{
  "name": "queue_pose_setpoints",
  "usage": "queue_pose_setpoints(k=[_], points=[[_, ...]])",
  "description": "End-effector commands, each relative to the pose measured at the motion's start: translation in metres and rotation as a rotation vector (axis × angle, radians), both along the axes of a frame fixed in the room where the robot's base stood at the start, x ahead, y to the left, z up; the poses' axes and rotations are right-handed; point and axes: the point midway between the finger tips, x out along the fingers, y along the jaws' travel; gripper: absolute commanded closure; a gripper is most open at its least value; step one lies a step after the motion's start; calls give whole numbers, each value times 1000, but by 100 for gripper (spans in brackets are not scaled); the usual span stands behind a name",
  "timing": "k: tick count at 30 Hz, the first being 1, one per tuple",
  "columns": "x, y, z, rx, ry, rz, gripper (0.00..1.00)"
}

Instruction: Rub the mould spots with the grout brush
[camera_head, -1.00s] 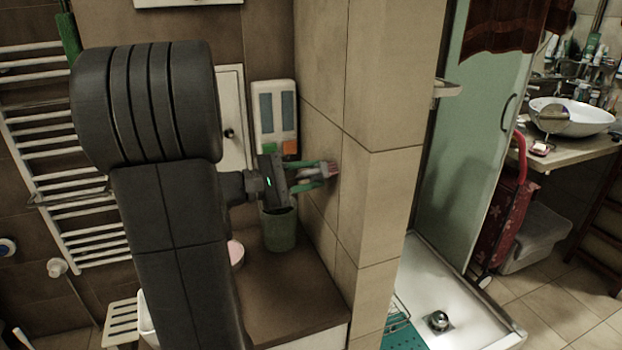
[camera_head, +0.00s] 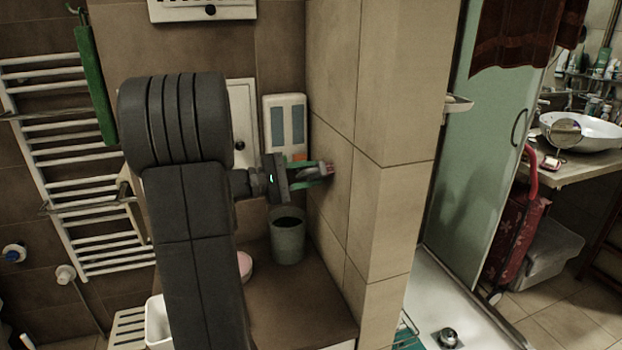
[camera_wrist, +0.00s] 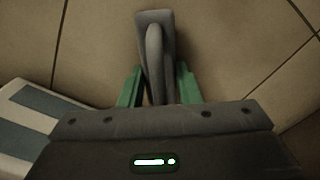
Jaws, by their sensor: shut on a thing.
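The grout brush (camera_wrist: 154,45) is a grey handle and head between my gripper's green fingers (camera_wrist: 158,88) in the wrist view, which are shut on it. In the head view my gripper (camera_head: 315,171) is stretched out to the right, level with the tiled wall (camera_head: 336,190). I cannot tell if the bristles touch the tile. No mould spots can be made out on the tiles in either view.
A grey-green cup (camera_head: 288,243) stands on the brown ledge (camera_head: 300,300) below my gripper. A white wall panel (camera_head: 285,103) is behind it. A pink round thing (camera_head: 245,266) sits by my arm. The wall corner separates this from the shower (camera_head: 470,180).

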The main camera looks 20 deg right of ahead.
Motion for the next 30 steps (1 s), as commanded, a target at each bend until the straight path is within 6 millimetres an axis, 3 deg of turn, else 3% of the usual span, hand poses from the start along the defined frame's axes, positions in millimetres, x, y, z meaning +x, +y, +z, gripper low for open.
queue_pose_setpoints(k=[14, 30], points=[[8, 1, 0, 0, 0, 0, 88], [11, 52, 0, 0, -1, 3, 88]])
